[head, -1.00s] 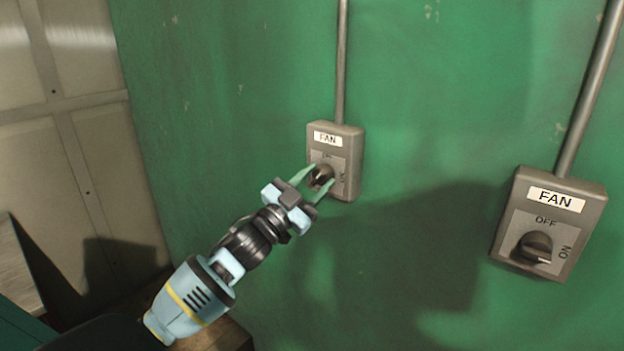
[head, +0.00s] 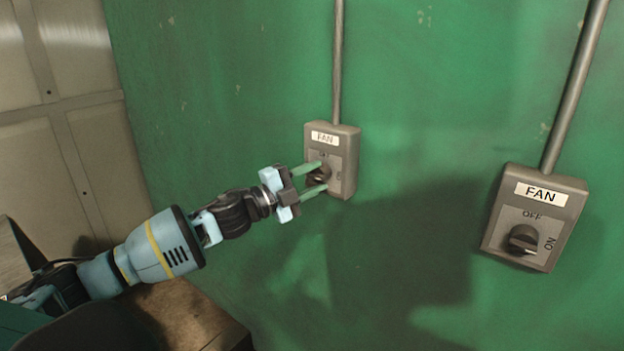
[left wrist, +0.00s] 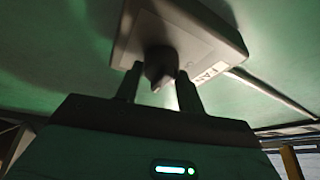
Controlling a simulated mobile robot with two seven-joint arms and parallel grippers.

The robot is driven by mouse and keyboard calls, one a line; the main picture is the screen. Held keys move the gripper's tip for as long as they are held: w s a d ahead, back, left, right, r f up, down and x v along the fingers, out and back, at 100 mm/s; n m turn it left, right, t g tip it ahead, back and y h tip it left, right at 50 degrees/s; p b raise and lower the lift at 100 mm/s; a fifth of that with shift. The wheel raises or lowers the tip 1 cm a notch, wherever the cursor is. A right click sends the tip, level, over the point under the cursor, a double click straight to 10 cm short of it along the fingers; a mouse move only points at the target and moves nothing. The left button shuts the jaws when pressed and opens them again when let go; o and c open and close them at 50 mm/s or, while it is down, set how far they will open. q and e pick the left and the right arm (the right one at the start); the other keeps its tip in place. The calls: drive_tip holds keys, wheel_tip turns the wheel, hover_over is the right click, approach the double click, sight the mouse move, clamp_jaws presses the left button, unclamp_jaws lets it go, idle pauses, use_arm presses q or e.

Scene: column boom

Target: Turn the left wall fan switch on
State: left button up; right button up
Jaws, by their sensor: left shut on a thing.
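The left fan switch is a grey wall box (head: 346,150) with a FAN label, and it also shows in the left wrist view (left wrist: 210,30). Its dark rotary knob (head: 318,178) sits between the pale green fingers of my left gripper (head: 323,176), which is shut on it. In the left wrist view the knob (left wrist: 160,65) shows between the two dark fingers. The fingers partly cover the dial, so I cannot tell exactly which mark the knob points to. My right gripper is not in view.
A second FAN switch box (head: 565,215) is on the green wall at the right, with OFF above its knob and ON at the right side. Metal conduits (head: 338,60) run up from both boxes. A brown block-like surface (head: 185,315) is at the lower left. Pale panels (head: 60,110) stand at left.

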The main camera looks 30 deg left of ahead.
use_arm(q)
drive_tip(key=shift+o, duration=0.2)
drive_tip(key=shift+m+g, duration=0.3)
drive_tip(key=shift+m, duration=0.4)
drive_tip(key=o, duration=1)
drive_tip(key=shift+c, duration=0.2)
drive_tip(key=shift+s+a, duration=0.1)
drive_tip(key=shift+v, duration=3.7)
